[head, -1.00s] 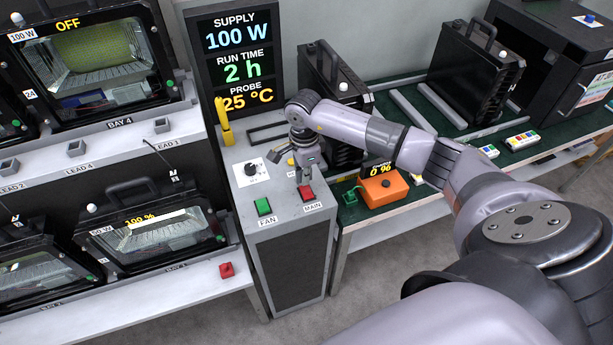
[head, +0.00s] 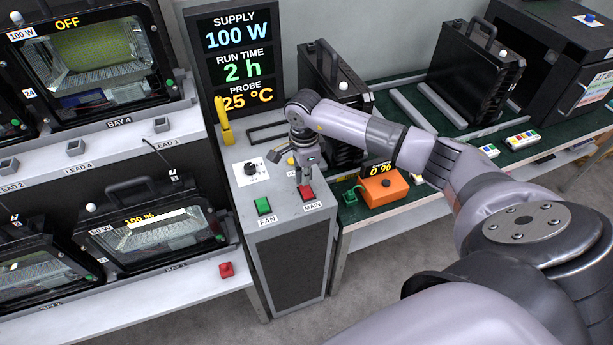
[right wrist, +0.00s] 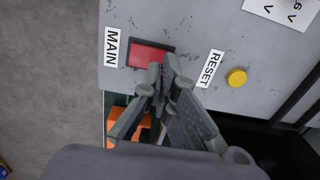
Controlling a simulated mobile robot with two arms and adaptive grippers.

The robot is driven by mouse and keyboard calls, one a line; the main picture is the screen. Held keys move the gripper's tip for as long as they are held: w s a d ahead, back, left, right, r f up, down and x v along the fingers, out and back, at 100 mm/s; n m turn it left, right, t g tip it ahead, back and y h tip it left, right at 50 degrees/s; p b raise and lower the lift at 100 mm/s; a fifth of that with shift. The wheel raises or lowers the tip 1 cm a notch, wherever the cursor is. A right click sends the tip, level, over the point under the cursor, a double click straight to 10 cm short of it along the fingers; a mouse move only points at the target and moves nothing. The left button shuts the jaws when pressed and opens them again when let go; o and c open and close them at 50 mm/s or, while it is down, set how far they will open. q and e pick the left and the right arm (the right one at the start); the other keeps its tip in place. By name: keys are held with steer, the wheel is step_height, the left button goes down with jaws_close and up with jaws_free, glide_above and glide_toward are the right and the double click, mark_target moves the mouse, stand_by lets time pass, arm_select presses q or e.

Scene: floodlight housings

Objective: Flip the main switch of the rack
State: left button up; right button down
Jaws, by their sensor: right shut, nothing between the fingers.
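The main switch is a red rocker (head: 307,193) labelled MAIN on the top of the grey control cabinet (head: 245,189). It also shows in the right wrist view (right wrist: 148,55), its lower right part covered by my fingers. My right gripper (head: 304,181) is shut and empty, pointing down right at the back edge of the switch. In the right wrist view my right gripper (right wrist: 162,66) has its tips together over the switch edge; I cannot tell whether they touch it. My left gripper is not in view.
A green FAN switch (head: 263,206) sits left of MAIN. A yellow RESET button (right wrist: 237,77) and a black dial (head: 250,169) are close by. A yellow lever (head: 224,122) stands at the back left. An orange box (head: 384,188) reading 0 % is on the right bench.

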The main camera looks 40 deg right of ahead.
mark_target(304, 187)
steer(key=shift+f+b, duration=1)
steer(key=shift+f, duration=0.15)
stand_by(0.8)
steer(key=shift+r, duration=0.15)
steer(key=shift+r+p, duration=2)
steer(key=shift+r, duration=1.45)
